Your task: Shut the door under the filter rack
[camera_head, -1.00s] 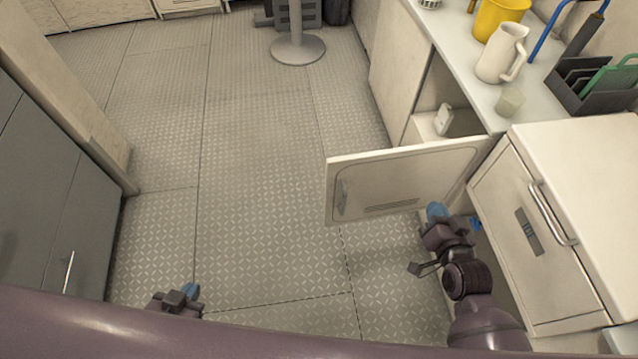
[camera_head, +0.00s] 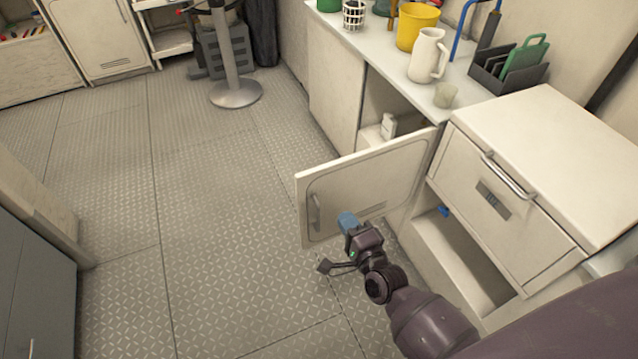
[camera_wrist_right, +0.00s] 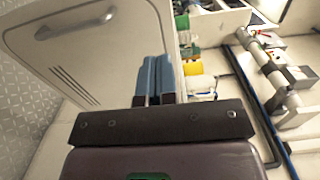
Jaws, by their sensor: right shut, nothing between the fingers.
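The cream door (camera_head: 375,180) stands open, swung out from the counter front below the dark rack with green pieces (camera_head: 510,70). Its handle (camera_head: 315,212) is near the free edge, on the face toward me. The opening (camera_head: 385,105) behind it shows partly. My right gripper (camera_head: 347,222) is shut and empty, its blue fingertips in front of the door's lower face; I cannot tell whether they touch. The right wrist view shows the fingers (camera_wrist_right: 153,78) beside the door (camera_wrist_right: 90,50) and its handle (camera_wrist_right: 75,25). My left gripper is out of view.
A drawer unit (camera_head: 510,185) with an open recess (camera_head: 460,250) stands right of the door. The patterned floor (camera_head: 200,220) left of the door is clear.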

